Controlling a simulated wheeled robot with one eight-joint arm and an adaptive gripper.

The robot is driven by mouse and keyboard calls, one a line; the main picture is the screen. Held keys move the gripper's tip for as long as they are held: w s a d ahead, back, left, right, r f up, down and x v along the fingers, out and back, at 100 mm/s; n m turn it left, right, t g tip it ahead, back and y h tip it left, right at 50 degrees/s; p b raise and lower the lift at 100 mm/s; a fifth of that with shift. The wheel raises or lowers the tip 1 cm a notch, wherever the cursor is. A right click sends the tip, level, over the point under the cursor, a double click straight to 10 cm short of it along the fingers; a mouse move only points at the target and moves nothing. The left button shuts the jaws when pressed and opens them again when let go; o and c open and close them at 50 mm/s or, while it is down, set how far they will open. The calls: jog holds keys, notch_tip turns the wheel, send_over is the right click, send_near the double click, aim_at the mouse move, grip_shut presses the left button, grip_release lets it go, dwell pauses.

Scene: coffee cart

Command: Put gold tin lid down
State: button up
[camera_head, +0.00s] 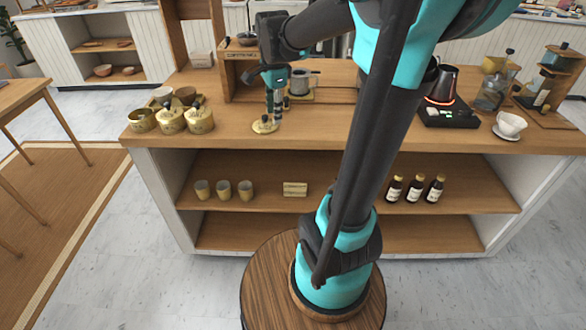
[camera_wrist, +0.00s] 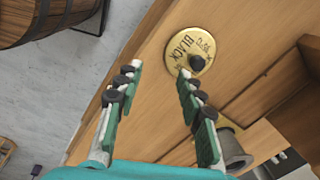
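The gold tin lid (camera_head: 259,127) lies flat on the wooden counter near its front edge. In the wrist view the lid (camera_wrist: 182,43) shows dark lettering reading "BLACK" and a dark round knob (camera_wrist: 197,63). My gripper (camera_head: 273,118) is just above the lid in the head view. In the wrist view my gripper (camera_wrist: 160,70) is open, its two fingers apart with nothing between them. The lid is beyond the fingertips, nearer the right finger.
A wooden stand (camera_head: 230,82) and a small metal pot (camera_head: 299,84) are behind my gripper. A kettle (camera_head: 443,84) on a black scale and a white cup (camera_head: 510,124) stand to the right. The counter between tins and lid is clear.

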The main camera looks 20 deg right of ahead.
jog(key=s+d+f+n+t, duration=0.2)
jog(key=s+f+n, duration=1.2)
jog(key=s+n, duration=0.2)
jog(key=shift+f+t, duration=0.4)
